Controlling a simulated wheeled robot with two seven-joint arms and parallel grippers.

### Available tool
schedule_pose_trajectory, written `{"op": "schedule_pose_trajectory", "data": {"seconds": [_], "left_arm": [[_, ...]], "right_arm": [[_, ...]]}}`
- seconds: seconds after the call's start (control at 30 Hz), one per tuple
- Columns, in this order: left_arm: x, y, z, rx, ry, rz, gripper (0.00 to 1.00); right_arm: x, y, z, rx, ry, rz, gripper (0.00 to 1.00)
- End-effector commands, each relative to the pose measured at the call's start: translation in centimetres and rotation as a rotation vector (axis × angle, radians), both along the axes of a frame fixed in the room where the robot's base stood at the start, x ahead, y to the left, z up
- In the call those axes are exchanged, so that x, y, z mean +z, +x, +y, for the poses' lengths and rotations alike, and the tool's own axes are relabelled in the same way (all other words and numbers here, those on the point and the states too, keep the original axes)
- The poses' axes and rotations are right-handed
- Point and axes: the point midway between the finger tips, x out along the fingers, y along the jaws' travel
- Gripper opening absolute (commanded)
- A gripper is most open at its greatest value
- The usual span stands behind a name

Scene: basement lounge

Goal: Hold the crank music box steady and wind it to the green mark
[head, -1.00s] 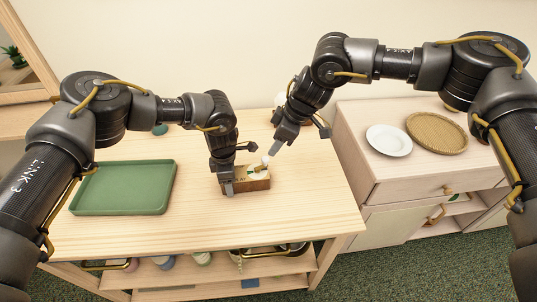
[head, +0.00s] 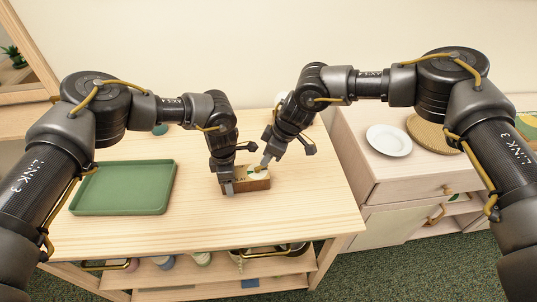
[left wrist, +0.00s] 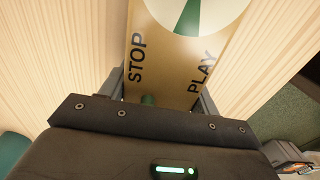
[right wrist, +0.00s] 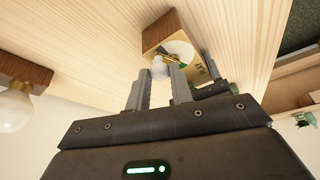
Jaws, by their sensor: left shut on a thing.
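The music box (head: 258,184) is a small wooden box with a light top, standing on the table. In the left wrist view its top (left wrist: 165,60) reads STOP and PLAY, with a pale dial and a green wedge (left wrist: 190,18) cut by the frame edge. My left gripper (head: 228,186) is shut on the box's left end. My right gripper (head: 265,162) is over its right part. In the right wrist view its fingers (right wrist: 159,78) stand apart on either side of the white crank knob (right wrist: 160,67); contact is unclear.
A green tray (head: 122,209) lies on the table at left. A cabinet (head: 350,150) at right bears a white plate (head: 388,140) and a woven tray (head: 425,130). A white-topped item on a wooden base (right wrist: 25,75) shows in the right wrist view. The table front is clear.

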Motion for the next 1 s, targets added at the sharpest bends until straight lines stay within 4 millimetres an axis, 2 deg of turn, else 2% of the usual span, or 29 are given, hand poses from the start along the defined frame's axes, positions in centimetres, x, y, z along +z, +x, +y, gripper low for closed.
{"op": "schedule_pose_trajectory", "data": {"seconds": [0.03,0.13,0.37,0.57,1.0], "left_arm": [[0.0,0.0,0.0,0.000,0.000,0.000,0.28],[0.0,0.0,0.0,0.000,0.000,0.000,0.28],[0.0,0.0,0.0,-0.001,0.000,0.000,0.28],[0.0,0.0,0.0,-0.001,0.001,0.001,0.28],[0.0,-0.1,0.0,-0.002,0.001,0.001,0.28]], "right_arm": [[0.0,0.0,0.0,-0.001,0.000,-0.001,0.12],[0.0,0.0,0.0,-0.001,0.000,-0.001,0.00],[0.0,0.2,0.0,0.015,-0.001,-0.002,0.00],[0.0,0.5,0.1,0.097,-0.001,-0.002,0.00],[0.0,1.6,0.9,0.478,-0.002,-0.001,0.00]]}}
